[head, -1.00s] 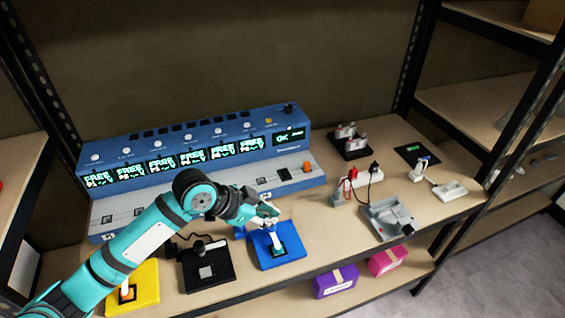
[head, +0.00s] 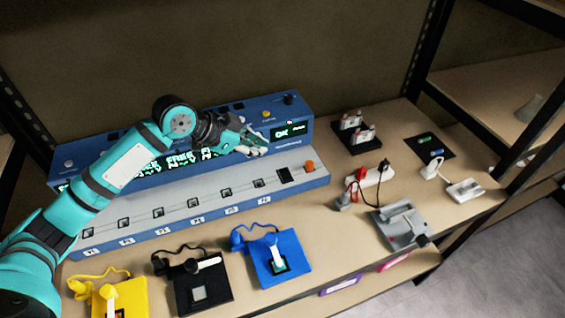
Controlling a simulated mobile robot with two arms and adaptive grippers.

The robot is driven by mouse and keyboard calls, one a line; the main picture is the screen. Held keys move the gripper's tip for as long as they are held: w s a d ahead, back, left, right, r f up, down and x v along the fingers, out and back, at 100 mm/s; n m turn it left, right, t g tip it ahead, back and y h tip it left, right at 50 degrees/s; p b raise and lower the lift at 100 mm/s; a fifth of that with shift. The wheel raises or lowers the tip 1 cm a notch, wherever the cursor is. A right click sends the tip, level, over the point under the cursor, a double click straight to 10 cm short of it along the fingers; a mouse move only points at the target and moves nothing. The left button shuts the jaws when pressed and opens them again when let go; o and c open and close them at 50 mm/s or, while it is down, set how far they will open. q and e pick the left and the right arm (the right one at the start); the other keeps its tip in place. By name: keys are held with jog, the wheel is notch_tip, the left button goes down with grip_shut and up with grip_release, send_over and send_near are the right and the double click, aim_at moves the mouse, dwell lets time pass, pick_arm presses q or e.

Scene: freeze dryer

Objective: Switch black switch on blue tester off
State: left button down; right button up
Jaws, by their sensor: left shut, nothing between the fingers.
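The blue tester (head: 318,137) is the long blue unit with a pale front deck at the back of the bench. A dark knob-like part (head: 289,99) sits on its top right, and a black square (head: 284,175) lies on the deck beside an orange knob (head: 309,166). I cannot tell which is the black switch. My left gripper (head: 261,149) is shut and empty in front of the tester's upper face, left of the right-hand display (head: 290,131). My arm hides several displays and part of the tester's top. The right gripper is out of view.
Yellow (head: 133,296), black (head: 217,289) and blue (head: 296,262) plates with cabled parts lie along the front. A grey fixture (head: 402,226), a white power strip (head: 369,178) and a black holder (head: 358,146) stand at right. Some bench between them is clear.

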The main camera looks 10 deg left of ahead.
pick_arm(q)
jog(key=p, duration=0.1)
send_over(283, 174)
jog(key=s, duration=0.2)
notch_tip(283, 174, down, 5)
jog(key=f, duration=0.1)
jog(key=w+f, duration=0.1)
jog(key=f, duration=0.1)
jog(key=w+f+p, duration=0.1)
jog(key=f, duration=0.1)
jog(key=shift+f, duration=0.6)
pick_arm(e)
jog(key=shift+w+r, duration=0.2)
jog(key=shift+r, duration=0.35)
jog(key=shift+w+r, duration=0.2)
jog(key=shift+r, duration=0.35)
pick_arm(q)
jog(key=shift+w+a+f+b, duration=0.15)
jog(key=shift+f+b, duration=0.2)
jog(key=shift+b, duration=0.1)
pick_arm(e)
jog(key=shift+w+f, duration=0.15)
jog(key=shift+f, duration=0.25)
pick_arm(q)
jog(key=shift+p, duration=0.3)
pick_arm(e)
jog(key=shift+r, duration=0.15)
